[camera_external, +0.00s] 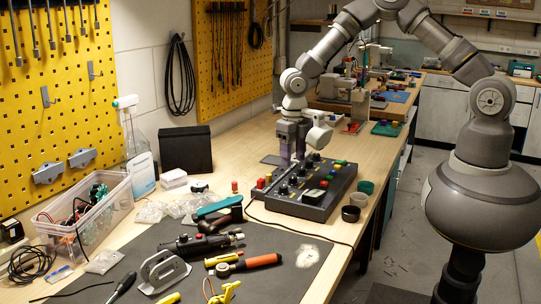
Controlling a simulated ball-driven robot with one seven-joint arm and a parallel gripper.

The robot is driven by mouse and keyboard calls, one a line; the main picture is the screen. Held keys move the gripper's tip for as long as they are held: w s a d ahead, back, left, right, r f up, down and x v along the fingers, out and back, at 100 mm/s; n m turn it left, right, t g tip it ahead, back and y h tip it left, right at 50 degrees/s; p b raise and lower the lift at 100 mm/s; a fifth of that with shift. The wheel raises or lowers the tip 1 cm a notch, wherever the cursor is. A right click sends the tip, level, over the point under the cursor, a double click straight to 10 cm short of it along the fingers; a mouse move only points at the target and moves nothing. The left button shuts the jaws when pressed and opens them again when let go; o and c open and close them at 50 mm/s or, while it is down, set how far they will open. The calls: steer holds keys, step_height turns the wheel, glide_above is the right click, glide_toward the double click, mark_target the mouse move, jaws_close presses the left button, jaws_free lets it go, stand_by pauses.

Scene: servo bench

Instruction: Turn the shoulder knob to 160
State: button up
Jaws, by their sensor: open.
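A dark grey control box (318,208) sits on the wooden bench, with several small knobs and coloured buttons on its sloped top. Which knob is the shoulder knob cannot be told; labels and scale numbers are too small to read. My gripper (292,158) points down at the box's back left part, above or close to the knobs there. It is open. Its fingers hide part of that area, and whether they touch or straddle a knob cannot be made out.
A black mat (230,282) with tools lies in front, and a clear bin (88,222) stands left. A black box (186,149) stands behind left. A cable runs beside the control box.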

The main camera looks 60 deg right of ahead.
mark_target(293, 177)
step_height(293, 177, down, 6)
steer(key=shift+b, duration=0.5)
jaws_close()
